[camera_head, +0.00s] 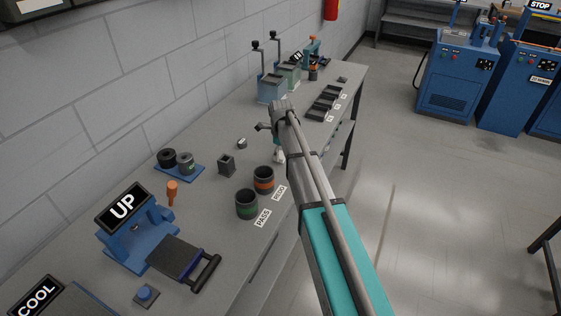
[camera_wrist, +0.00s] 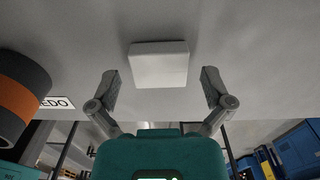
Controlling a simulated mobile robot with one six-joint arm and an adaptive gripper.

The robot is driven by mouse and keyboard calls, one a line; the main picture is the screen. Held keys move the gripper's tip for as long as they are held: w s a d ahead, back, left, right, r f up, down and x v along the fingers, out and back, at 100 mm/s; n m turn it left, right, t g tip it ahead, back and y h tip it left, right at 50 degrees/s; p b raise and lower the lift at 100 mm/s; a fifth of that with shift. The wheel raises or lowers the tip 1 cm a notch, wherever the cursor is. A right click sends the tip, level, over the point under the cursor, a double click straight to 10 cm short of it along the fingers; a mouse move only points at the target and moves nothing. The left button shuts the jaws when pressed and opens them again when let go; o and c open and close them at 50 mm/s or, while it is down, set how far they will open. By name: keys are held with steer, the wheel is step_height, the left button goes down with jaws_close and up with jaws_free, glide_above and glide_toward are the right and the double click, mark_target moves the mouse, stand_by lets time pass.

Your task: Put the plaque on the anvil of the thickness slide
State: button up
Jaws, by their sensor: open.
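The plaque (camera_wrist: 158,66), a pale square slab, lies on the grey bench in the wrist view, centred between and a little beyond my fingertips. My gripper (camera_wrist: 160,78) is open, with one finger on each side of the plaque and a gap to both. In the head view my gripper (camera_head: 279,157) is low over the bench, partly hidden by my arm, and I cannot make out the plaque there. A blue unit (camera_head: 127,245) with an UP display and a dark plate (camera_head: 176,257) with a handle looks like the thickness slide. I cannot tell its anvil for certain.
The orange-banded REDO pot (camera_head: 264,179) stands close to my gripper and shows in the wrist view (camera_wrist: 20,95). The green-banded PASS pot (camera_head: 246,203) is beside it. A small dark box (camera_head: 226,165) and a blue tray (camera_head: 180,172) with cylinders stand toward the wall.

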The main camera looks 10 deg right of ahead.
steer(key=shift+f, duration=0.3)
stand_by(0.5)
steer(key=c, duration=1.1)
steer(key=shift+r, duration=0.1)
step_height(320, 180, up, 3)
steer(key=shift+f+p, duration=0.2)
steer(key=shift+p, duration=1.05)
steer(key=s+r+p, duration=0.3)
steer(key=s, duration=0.1)
steer(key=s+r+p, duration=0.3)
steer(key=s+p, duration=0.1)
steer(key=s, duration=0.1)
steer(key=s+r+p, duration=0.3)
steer(key=s+r, duration=0.1)
steer(key=s, duration=0.1)
steer(key=shift+d+r, duration=0.1)
